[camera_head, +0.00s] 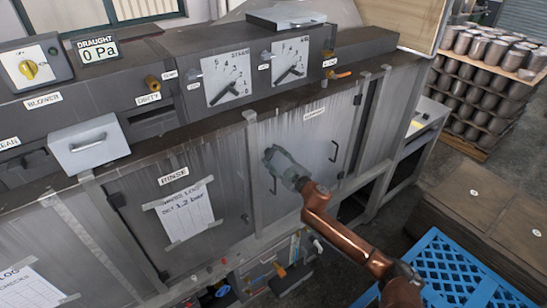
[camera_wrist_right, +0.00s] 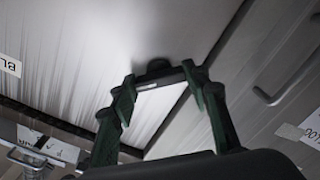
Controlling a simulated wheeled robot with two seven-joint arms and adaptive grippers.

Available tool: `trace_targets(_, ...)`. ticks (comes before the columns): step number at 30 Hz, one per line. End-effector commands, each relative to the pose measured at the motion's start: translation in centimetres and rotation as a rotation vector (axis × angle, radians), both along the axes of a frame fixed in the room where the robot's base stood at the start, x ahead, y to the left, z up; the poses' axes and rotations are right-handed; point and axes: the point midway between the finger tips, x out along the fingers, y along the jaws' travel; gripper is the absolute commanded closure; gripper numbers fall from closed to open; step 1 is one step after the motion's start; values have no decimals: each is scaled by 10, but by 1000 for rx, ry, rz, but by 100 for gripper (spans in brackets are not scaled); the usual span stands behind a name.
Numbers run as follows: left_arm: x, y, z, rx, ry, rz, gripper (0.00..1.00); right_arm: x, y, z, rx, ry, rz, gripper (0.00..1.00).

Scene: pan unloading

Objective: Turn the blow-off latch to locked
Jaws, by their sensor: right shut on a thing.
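My right gripper (camera_head: 272,156) is at the grey panel (camera_head: 310,140) marked with a small label in the middle of the machine front. In the right wrist view its two green-black fingers (camera_wrist_right: 159,76) stand either side of a dark bar-shaped latch (camera_wrist_right: 155,84) with a pale strip on it, and they are shut on it. The latch sits at the panel's edge, and its bar lies slightly tilted in that view. In the head view the latch is hidden by the gripper. Whether it stands at locked cannot be read. My left gripper is not in view.
Dials (camera_head: 228,79) and a yellow knob (camera_head: 29,69) are above and to the left. A blue pallet (camera_head: 455,270) lies at lower right, and stacked cans (camera_head: 490,50) stand behind.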

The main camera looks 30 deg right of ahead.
Motion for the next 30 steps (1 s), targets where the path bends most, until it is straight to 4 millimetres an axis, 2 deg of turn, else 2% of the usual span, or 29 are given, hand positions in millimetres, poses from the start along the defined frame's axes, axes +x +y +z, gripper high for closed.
trace_targets(18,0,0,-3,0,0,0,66,0,-1,-1,-528,-39,-2,81)
trace_targets(30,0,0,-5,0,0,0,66,0,-1,-1,-769,-58,-1,81)
